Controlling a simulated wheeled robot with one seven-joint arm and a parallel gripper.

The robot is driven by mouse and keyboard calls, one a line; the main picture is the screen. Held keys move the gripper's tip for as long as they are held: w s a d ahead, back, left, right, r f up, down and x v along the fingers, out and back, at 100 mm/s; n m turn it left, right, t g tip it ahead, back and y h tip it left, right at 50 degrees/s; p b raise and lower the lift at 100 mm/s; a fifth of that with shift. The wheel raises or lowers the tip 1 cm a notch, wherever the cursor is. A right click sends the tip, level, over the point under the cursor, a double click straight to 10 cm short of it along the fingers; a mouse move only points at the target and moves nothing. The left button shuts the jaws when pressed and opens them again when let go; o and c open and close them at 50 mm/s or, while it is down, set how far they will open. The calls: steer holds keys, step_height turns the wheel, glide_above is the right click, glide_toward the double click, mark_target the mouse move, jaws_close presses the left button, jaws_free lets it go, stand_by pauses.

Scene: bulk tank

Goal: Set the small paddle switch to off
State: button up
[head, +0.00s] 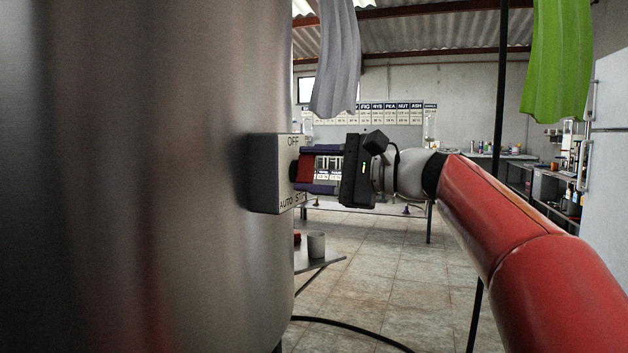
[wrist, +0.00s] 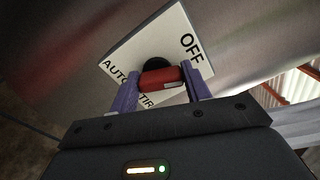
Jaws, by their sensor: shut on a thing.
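The switch box (head: 265,174) is a dark box with a pale face plate, fixed to the side of the steel tank (head: 140,180). The plate (wrist: 128,44) reads OFF at one end and AUTO and a partly covered STIR at the other. The red paddle (head: 305,169) stands out from a black hub on the plate. In the wrist view the red paddle (wrist: 160,78) lies between the purple fingers of my gripper (head: 318,170), which are shut on it. The paddle looks roughly midway between the labels; its exact setting is hard to tell.
A low table (head: 325,258) with a grey cup (head: 316,245) and a red item stands below the switch. A grey cloth (head: 336,60) and a green cloth (head: 558,60) hang above. A black hose (head: 350,326) lies on the tiled floor, which is otherwise open.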

steer(key=shift+f+n+b, duration=0.15)
steer(key=shift+n+b, duration=0.85)
steer(key=shift+n, duration=0.9)
steer(key=shift+s, duration=0.1)
steer(key=o, duration=1)
steer(key=shift+c, duration=0.2)
steer(key=v, duration=0.7)
steer(key=shift+s+d, duration=0.15)
steer(key=shift+d, duration=0.2)
